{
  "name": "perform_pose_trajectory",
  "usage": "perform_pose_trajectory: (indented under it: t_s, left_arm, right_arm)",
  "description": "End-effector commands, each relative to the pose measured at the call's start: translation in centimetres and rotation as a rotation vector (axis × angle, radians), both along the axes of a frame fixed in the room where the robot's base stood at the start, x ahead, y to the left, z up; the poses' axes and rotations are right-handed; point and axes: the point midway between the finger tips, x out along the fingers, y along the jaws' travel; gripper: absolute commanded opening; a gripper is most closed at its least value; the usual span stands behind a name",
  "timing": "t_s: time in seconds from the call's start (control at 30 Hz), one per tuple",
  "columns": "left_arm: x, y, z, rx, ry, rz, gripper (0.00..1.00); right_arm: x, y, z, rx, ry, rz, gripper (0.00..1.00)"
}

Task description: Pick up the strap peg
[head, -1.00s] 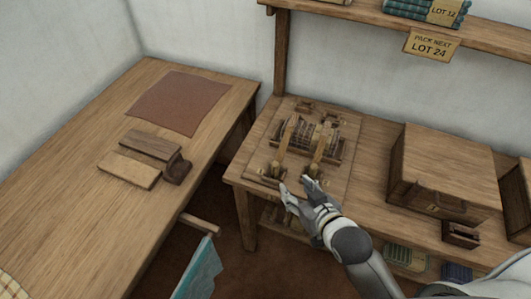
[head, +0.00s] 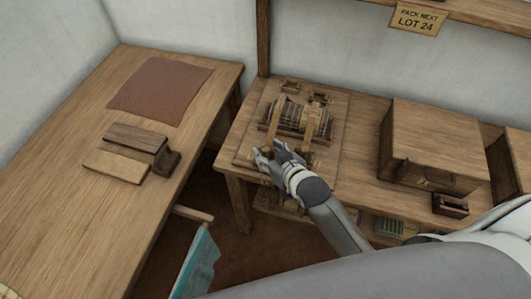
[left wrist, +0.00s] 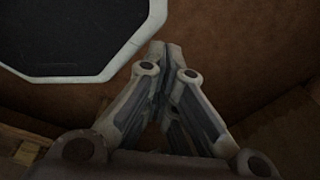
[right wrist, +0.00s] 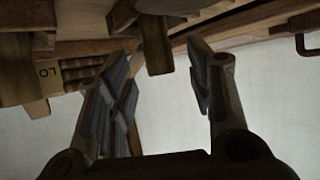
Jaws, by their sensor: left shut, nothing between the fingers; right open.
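A wooden board (head: 333,150) carries a bundle held under two tan straps, the left strap (head: 274,122) and the right strap (head: 310,125). My right gripper (head: 271,151) is open at the front of the board, by the lower strap ends, and hides part of them. In the right wrist view a tan strap end (right wrist: 158,55) hangs between and beyond the open fingers (right wrist: 160,72), with a dark rounded piece (right wrist: 168,6) above it. I cannot tell which small part is the strap peg. My left gripper (left wrist: 166,52) is shut and empty, away from the board.
A wooden chest (head: 440,125) stands right of the board, with a small dark box (head: 450,205) before it. The left table (head: 60,190) holds wooden blocks (head: 115,165) and a brown mat (head: 160,90). A gap separates the tables. A shelf sign (head: 418,20) hangs above.

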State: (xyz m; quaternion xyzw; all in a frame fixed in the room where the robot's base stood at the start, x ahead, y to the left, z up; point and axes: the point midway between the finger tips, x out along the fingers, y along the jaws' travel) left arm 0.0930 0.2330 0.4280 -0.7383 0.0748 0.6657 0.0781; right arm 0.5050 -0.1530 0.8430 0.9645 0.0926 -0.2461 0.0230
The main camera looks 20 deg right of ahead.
Motion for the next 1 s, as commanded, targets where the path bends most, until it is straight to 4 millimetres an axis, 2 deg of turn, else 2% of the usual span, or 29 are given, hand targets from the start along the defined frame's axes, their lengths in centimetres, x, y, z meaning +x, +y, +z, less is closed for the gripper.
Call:
perform_pose_trajectory:
  t_s: [0.07, 0.2, 0.53, 0.83, 0.87, 1.0]
  left_arm:
    - [0.6, -0.1, 0.3, -0.001, -0.011, 0.000, 0.00]
    - [0.5, 0.0, 0.3, -0.001, -0.007, 0.001, 0.00]
    - [-1.0, 0.1, 0.2, 0.002, 0.015, 0.002, 0.00]
    - [-1.0, 0.2, 0.2, 0.003, 0.016, 0.003, 0.00]
    - [-1.0, 0.2, 0.2, 0.003, 0.016, 0.003, 0.00]
    - [-0.9, 0.2, 0.2, 0.003, 0.015, 0.003, 0.00]
  right_arm:
    - [0.9, 0.2, -0.4, -0.001, -0.001, 0.000, 0.48]
    - [2.0, 0.4, -1.1, -0.001, 0.000, 0.000, 0.48]
    - [2.3, 0.5, -1.3, -0.001, 0.000, 0.000, 0.47]
    - [2.2, 0.5, -1.3, -0.001, 0.000, 0.000, 0.08]
    - [2.2, 0.5, -1.3, -0.001, 0.000, 0.000, 0.06]
    - [2.2, 0.5, -1.3, -0.001, 0.000, 0.000, 0.06]
